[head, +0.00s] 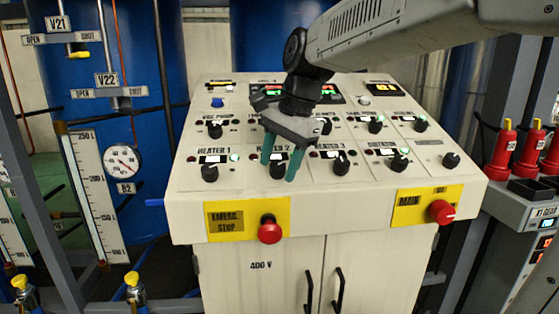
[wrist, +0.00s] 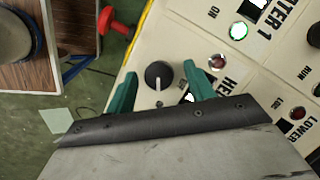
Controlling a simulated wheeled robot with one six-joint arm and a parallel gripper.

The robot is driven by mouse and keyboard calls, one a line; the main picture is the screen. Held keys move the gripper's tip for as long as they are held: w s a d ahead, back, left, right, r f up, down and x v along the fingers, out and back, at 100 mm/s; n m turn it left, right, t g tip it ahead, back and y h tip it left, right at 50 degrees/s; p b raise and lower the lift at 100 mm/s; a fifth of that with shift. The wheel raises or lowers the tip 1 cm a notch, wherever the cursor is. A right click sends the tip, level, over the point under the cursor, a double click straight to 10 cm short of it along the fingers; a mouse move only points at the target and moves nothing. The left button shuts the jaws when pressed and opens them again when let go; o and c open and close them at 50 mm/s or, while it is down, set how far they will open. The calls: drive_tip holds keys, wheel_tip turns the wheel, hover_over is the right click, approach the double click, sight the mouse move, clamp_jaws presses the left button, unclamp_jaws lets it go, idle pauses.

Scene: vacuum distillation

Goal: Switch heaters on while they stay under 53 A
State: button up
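The heater panel (head: 229,187) has a row of black knobs along its front. The HEATER 1 knob (head: 210,173) has a green lamp (head: 235,158) lit, which also shows in the wrist view (wrist: 238,30). My gripper (head: 279,164) has its teal fingers apart, one on either side of the HEATER 2 knob, which shows between them in the wrist view (wrist: 159,75). A dull red lamp (wrist: 217,62) sits beside that knob. Display digits are too small to read.
The red emergency stop button (head: 269,230) and the red MAIN knob (head: 440,211) stick out from the panel's front. More knobs, such as one at back left (head: 215,131), stand behind the front row. A gauge (head: 122,160) hangs at left.

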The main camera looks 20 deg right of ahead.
drive_tip(key=v, duration=0.7)
drive_tip(key=shift+r, duration=0.4)
drive_tip(key=shift+s+d, duration=0.1)
drive_tip(key=s+f+n+h, duration=0.2)
drive_tip(key=s+f+n, duration=1.1)
drive_tip(key=s+f, duration=0.5)
drive_tip(key=s, duration=0.3)
drive_tip(key=shift+s+d+f+g, duration=0.2)
drive_tip(key=shift+s+d+g, duration=0.1)
drive_tip(key=shift+d, duration=0.1)
idle(1.3)
